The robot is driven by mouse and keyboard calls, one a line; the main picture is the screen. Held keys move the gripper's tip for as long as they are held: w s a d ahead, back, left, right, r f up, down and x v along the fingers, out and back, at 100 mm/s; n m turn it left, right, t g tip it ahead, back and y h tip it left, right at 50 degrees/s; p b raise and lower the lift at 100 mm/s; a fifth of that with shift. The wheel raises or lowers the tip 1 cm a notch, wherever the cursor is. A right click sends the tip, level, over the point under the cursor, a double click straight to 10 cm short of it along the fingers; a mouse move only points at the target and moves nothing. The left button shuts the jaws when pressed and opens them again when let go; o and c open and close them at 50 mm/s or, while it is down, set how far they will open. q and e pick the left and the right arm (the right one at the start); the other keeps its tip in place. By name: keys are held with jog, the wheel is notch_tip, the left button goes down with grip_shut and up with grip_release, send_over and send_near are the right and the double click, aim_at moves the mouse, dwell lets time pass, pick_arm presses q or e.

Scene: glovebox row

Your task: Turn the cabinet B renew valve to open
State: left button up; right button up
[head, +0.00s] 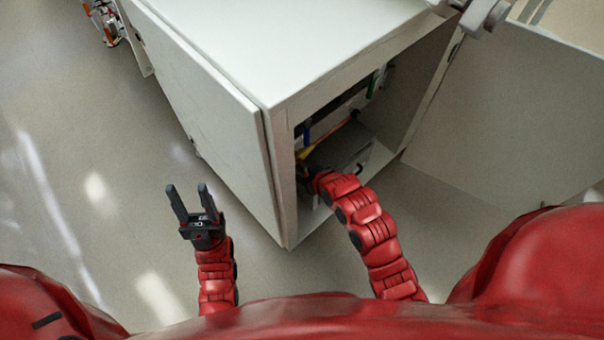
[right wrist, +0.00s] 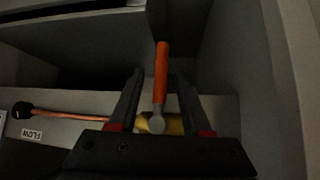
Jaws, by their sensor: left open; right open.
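In the right wrist view a lever with an orange handle (right wrist: 161,72) and a grey round end (right wrist: 156,124) stands before a yellow body (right wrist: 175,124). It looks like a valve; no name on it is readable. My right gripper (right wrist: 159,76) is open, with one finger on each side of the lever; whether they touch it I cannot tell. In the head view my right arm reaches into the open white cabinet (head: 300,50), and its gripper is mostly hidden there. A yellow part (head: 305,152) shows beside it. My left gripper (head: 187,192) is open and empty, outside the cabinet.
An open door panel (head: 500,130) stands at the right. The cabinet walls close in around my right gripper. The floor (head: 90,200) at left is clear.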

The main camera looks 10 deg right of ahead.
jog(key=shift+w+a+f, duration=0.25)
jog(key=shift+w+f, duration=0.2)
jog(key=shift+w, duration=0.05)
jog(key=shift+w+a+f, duration=0.15)
jog(key=shift+w+f, duration=0.25)
jog(key=shift+f, duration=0.1)
grip_shut()
dwell(0.8)
